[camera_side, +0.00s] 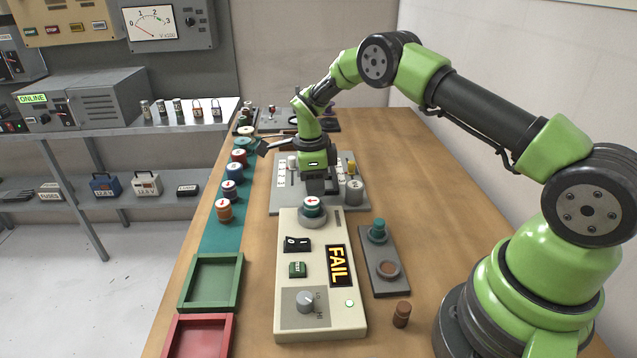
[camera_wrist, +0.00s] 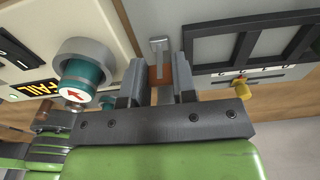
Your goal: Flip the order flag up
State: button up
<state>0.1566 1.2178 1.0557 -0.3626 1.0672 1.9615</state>
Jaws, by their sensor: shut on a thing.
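My gripper (camera_side: 318,186) points down over the near part of a grey panel (camera_side: 283,207). In the wrist view its two dark fingers (camera_wrist: 158,74) are closed around a small orange-brown tab (camera_wrist: 160,76), which I take to be the order flag. A pale metal lever piece (camera_wrist: 158,46) shows just beyond the tab, close to the panel. In the side view the flag is hidden behind my gripper. I cannot tell from these views how far up the flag stands.
A cream tester box (camera_side: 290,325) with a lit FAIL sign stands nearer, a teal-capped part (camera_side: 313,203) on its far end, close to my gripper. A yellow knob (camera_side: 351,167) and grey cylinder (camera_side: 354,192) stand beside my gripper. Green (camera_side: 183,303) and red trays (camera_side: 169,341) lie left.

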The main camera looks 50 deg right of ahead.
jog(key=shift+w+a+g+h, duration=0.1)
jog(key=shift+g+h, duration=0.2)
jog(key=o, duration=0.6)
jog(key=shift+o, duration=0.2)
jog(key=shift+r, duration=0.15)
notch_tip(320, 180, up, 10)
jog(key=a, duration=0.1)
jog(key=shift+w+f, duration=0.2)
jog(key=shift+w, duration=0.25)
